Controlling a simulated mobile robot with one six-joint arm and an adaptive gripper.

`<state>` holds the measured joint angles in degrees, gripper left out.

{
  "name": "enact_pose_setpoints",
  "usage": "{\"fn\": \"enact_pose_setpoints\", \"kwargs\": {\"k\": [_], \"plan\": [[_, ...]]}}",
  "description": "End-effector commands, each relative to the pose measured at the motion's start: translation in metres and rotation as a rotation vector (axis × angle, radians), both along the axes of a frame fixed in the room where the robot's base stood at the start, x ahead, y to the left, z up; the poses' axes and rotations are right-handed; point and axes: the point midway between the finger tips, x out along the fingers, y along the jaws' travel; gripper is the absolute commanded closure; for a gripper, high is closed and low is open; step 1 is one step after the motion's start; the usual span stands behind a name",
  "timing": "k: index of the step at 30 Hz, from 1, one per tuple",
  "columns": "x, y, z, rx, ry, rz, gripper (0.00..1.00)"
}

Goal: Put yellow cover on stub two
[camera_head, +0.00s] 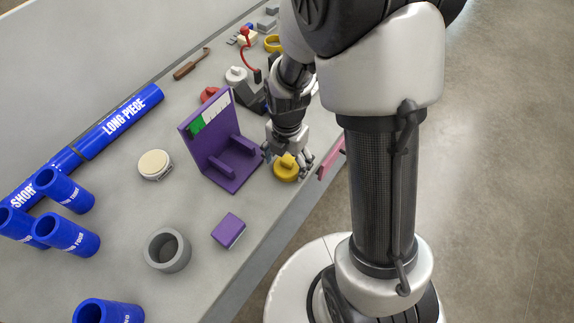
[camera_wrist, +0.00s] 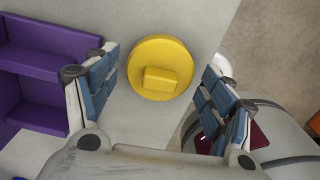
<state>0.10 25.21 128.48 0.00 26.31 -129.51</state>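The yellow cover (camera_head: 287,172) is a round disc with a raised block on top. It lies on the grey table near its front edge, just right of the purple stand. In the wrist view the cover (camera_wrist: 150,52) shows between my finger tips, with gaps on both sides. My gripper (camera_head: 289,157) is open and empty, pointing down over the cover; its fingers also show spread in the wrist view (camera_wrist: 165,68). A blue stub (camera_head: 108,312) at the bottom left, cut by the frame edge, has a label that seems to end in "WO".
A purple stand (camera_head: 232,168) rises close to my gripper. A grey ring (camera_head: 167,250), a purple block (camera_head: 228,231) and a cream disc (camera_head: 154,165) lie on the table. Other blue stubs (camera_head: 66,236) stand at left. A long blue pipe (camera_head: 122,122) lies behind.

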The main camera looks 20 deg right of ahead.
Motion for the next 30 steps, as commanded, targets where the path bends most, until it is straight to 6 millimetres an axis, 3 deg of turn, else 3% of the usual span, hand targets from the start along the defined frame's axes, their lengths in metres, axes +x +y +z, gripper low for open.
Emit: {"fn": "enact_pose_setpoints", "kwargs": {"k": [12, 24, 30], "plan": [[0.000, 0.000, 0.000, 0.000, 0.001, 0.000, 0.54], [-0.002, 0.000, -0.001, 0.001, 0.006, 0.000, 0.55], [-0.001, 0.000, 0.014, 0.000, 0.003, 0.000, 0.55]]}}
